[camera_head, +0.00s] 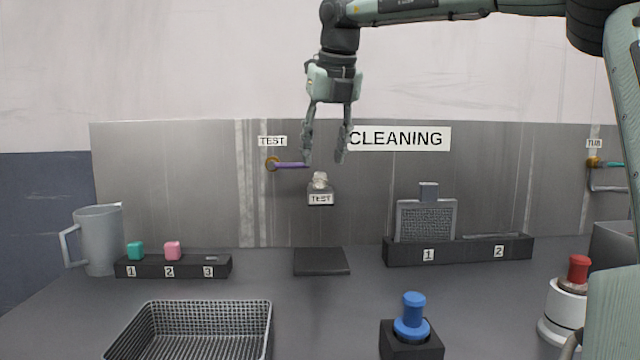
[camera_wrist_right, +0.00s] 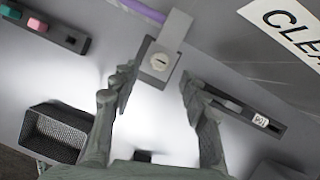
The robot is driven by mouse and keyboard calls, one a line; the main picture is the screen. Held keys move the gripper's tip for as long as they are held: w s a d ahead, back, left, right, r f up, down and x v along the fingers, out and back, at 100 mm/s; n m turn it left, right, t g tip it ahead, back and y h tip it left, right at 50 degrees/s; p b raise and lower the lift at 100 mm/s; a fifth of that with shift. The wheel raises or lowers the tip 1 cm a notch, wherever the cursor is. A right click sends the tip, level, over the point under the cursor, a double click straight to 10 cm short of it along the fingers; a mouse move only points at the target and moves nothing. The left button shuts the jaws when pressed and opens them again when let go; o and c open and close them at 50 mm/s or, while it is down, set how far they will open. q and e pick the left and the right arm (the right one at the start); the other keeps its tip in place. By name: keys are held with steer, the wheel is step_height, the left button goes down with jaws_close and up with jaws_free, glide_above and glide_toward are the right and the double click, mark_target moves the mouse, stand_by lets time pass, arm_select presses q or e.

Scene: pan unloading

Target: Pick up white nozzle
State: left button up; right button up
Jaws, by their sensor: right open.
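In the right wrist view the nozzle (camera_wrist_right: 160,62) is a round white piece with a dark slot, on a grey holder. My right gripper (camera_head: 324,158) points down above the nozzle, open and empty, its two fingers to either side of it in the picture. In the right wrist view the fingertips (camera_wrist_right: 157,84) stand apart, with the nozzle slightly beyond them and between them. I see no contact. My left gripper is not in view.
A purple-handled tap (camera_head: 290,165) juts out left of the fingers. A black rack (camera_head: 185,266) holds a teal cube and a pink cube. A grey jug (camera_head: 100,240), wire basket (camera_head: 190,304), blue button (camera_head: 412,315) and red-topped device (camera_head: 566,300) stand on the counter.

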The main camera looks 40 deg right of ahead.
mark_target(321, 173)
steer(key=x, duration=0.5)
jaws_close()
